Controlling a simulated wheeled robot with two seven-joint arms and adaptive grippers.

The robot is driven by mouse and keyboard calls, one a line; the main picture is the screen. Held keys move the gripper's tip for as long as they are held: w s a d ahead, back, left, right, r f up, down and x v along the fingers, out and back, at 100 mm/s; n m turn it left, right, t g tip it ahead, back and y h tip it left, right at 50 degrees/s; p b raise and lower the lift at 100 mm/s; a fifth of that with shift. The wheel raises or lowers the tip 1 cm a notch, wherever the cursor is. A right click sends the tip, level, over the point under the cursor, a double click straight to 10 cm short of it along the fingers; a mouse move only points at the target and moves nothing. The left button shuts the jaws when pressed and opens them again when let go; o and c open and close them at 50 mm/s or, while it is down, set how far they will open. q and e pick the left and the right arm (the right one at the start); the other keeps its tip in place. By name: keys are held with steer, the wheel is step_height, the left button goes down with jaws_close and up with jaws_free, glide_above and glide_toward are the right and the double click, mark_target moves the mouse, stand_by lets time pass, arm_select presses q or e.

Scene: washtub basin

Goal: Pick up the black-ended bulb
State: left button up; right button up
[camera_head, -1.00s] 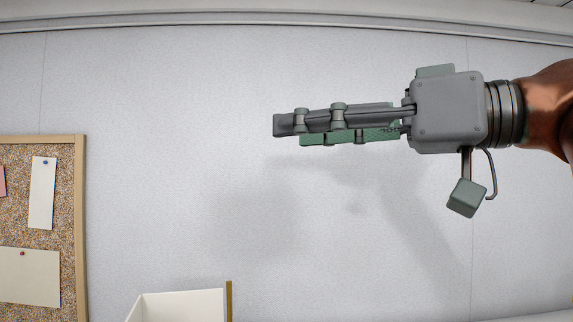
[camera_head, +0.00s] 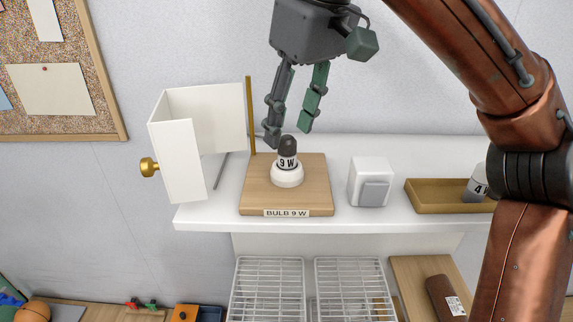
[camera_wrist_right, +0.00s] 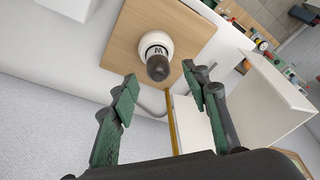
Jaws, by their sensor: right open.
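A bulb (camera_head: 287,161) marked "9 W" stands upright with its dark, near-black end up. Its white round lower part rests on a square wooden board (camera_head: 257,198) labelled "BULB 9 W". My right gripper (camera_head: 289,134) points down from above, its two fingers spread, with the bulb's dark tip just below and between the fingertips. In the right wrist view the bulb (camera_wrist_right: 156,56) lies beyond the open fingers (camera_wrist_right: 160,80), and nothing is between them. A second bulb (camera_head: 476,188) marked "4" with a grey end lies in a wooden tray (camera_head: 440,208). My left gripper is out of view.
A white shelf (camera_head: 205,214) carries the board. A white open box (camera_head: 180,150) with a brass knob and a thin brown post (camera_head: 251,115) stand close left of the gripper. A white switch block (camera_head: 370,183) is right of the board. Wire racks (camera_head: 268,290) are below.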

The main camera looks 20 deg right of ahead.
mark_target(288, 137)
steer(key=shift+x, duration=2)
steer(key=shift+w, duration=0.1)
steer(key=shift+c, duration=0.2)
jaws_close()
